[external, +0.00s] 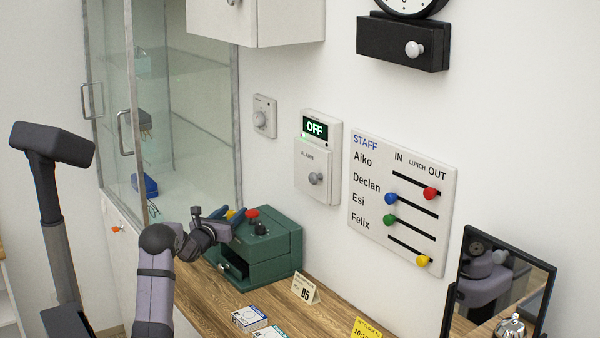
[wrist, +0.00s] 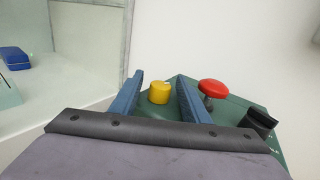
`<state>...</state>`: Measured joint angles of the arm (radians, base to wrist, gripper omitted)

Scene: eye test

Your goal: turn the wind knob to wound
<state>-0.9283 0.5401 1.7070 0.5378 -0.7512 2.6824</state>
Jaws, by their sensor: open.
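My gripper (external: 231,213) is open at the green box on the counter. In the wrist view its two blue fingers (wrist: 159,78) stand on either side of a yellow knob (wrist: 159,92) on the box top; I cannot tell if they touch it. A red mushroom button (external: 252,214) and a black knob (external: 261,228) sit to the right of the yellow knob. A round grey knob (external: 414,48) is on the black box (external: 385,40) under the wall clock, far from my gripper. No "wind" or "wound" label is readable, so I cannot tell which knob is meant.
The green box (external: 283,250) has an open drawer at its front. A glass cabinet (external: 205,130) stands behind on the left. A desk calendar (external: 305,290) and small boxes (external: 249,318) lie on the counter. An alarm panel (external: 309,168) and staff board (external: 372,215) are on the wall.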

